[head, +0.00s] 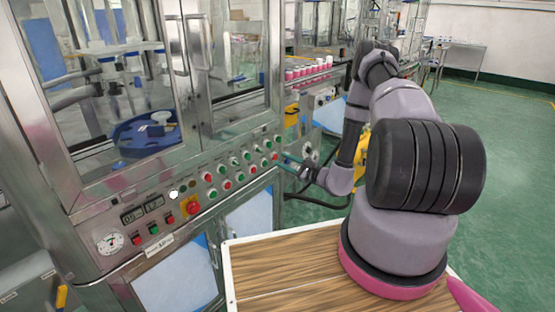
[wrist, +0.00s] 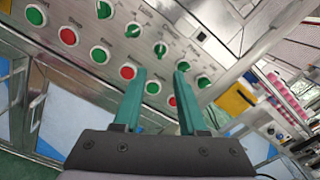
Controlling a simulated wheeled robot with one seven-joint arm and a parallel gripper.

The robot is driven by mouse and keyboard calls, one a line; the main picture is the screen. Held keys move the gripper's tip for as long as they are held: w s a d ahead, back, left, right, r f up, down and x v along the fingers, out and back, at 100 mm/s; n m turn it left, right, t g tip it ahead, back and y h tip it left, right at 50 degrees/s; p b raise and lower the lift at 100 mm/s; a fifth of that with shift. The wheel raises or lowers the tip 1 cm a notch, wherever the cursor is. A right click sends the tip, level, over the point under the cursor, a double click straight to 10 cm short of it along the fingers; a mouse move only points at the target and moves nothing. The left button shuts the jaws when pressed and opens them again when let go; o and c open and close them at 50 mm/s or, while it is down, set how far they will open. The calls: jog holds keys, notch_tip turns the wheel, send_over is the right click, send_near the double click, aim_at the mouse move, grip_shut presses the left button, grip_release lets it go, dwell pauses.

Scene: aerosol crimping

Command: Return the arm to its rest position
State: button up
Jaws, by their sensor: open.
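My gripper (head: 288,164) is at the right end of the machine's control panel in the head view, with its teal fingers pointing left at the panel. In the wrist view my gripper (wrist: 156,80) shows two teal fingers apart with nothing between them. The control panel (wrist: 125,48) with red and green buttons lies ahead of the fingertips. A red button (wrist: 172,101) and a green button (wrist: 153,87) show between the fingers. I cannot tell whether a fingertip touches the panel. My arm (head: 350,140) is stretched forward and bent down at the elbow.
The steel machine with glass doors (head: 195,70) fills the left. A conveyor with pink and white cans (head: 305,70) runs behind my arm. Green floor (head: 510,130) is open at the right.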

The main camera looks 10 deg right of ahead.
jog(key=shift+s+d, duration=0.1)
jog(key=s+a+r+n+g+y, duration=0.1)
jog(key=s+a+r+n+g, duration=0.25)
jog(key=r, duration=0.55)
jog(key=s+a+r+n+g+y, duration=0.25)
jog(key=r+n+g, duration=0.25)
jog(key=r, duration=0.4)
jog(key=s+a+r+n+g+y, duration=0.1)
jog(key=s+a+r+n+g, duration=0.25)
jog(key=r, duration=0.55)
jog(key=s+d+r+n+t+h, duration=0.1)
jog(key=s+d+r+n+h, duration=0.1)
jog(key=s+r+h, duration=0.2)
jog(key=s+d+r+n+t+h, duration=0.2)
jog(key=s+d+r+h, duration=0.1)
jog(key=s+r, duration=0.5)
jog(key=s+d+r+n+t+h, duration=0.1)
jog(key=s+d+r+n+h, duration=0.1)
jog(key=s+r+h, duration=0.4)
jog(key=s+d, duration=0.1)
jog(key=s, duration=0.2)
jog(key=shift+d+r+t, duration=0.25)
jog(key=shift+t, duration=0.05)
jog(key=shift+s, duration=0.1)
